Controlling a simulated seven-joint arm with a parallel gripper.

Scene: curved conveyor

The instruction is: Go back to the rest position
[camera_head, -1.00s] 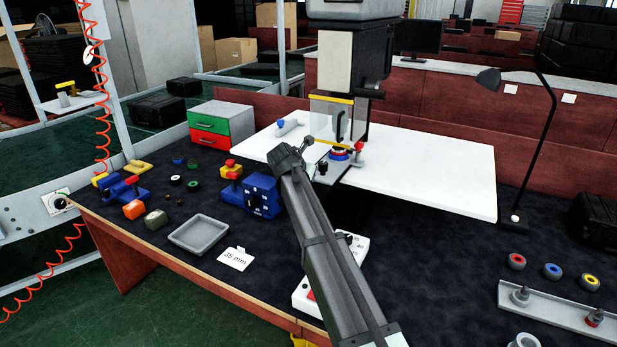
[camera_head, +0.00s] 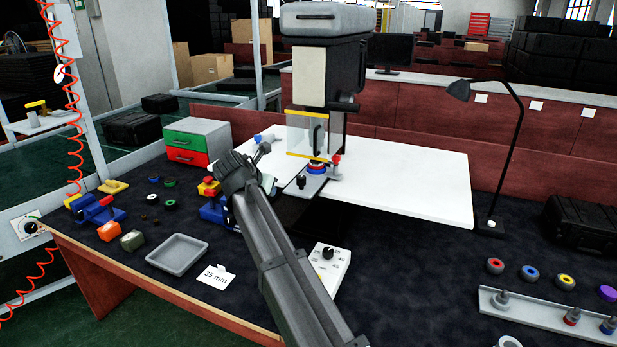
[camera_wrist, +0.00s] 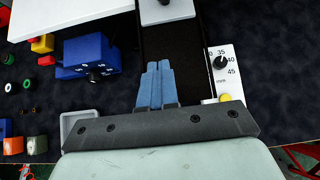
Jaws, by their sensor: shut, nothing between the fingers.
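My gripper (camera_wrist: 157,68) shows in the wrist view with its two blue-grey fingers together and nothing between them. It points over a dark strip between a blue dial box (camera_wrist: 88,55) and a white dial box (camera_wrist: 226,72), apart from both. In the head view my dark grey arm runs up from the bottom edge towards the front of the bench machine (camera_head: 325,75). The fingers cannot be made out there, as the arm hides most of the hand.
A grey tray (camera_head: 160,260) and a "35 mm" card (camera_head: 218,278) lie left of my arm. A green-and-red drawer unit (camera_head: 188,158) stands behind. A white board (camera_head: 420,185) and a lamp (camera_head: 512,150) are right.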

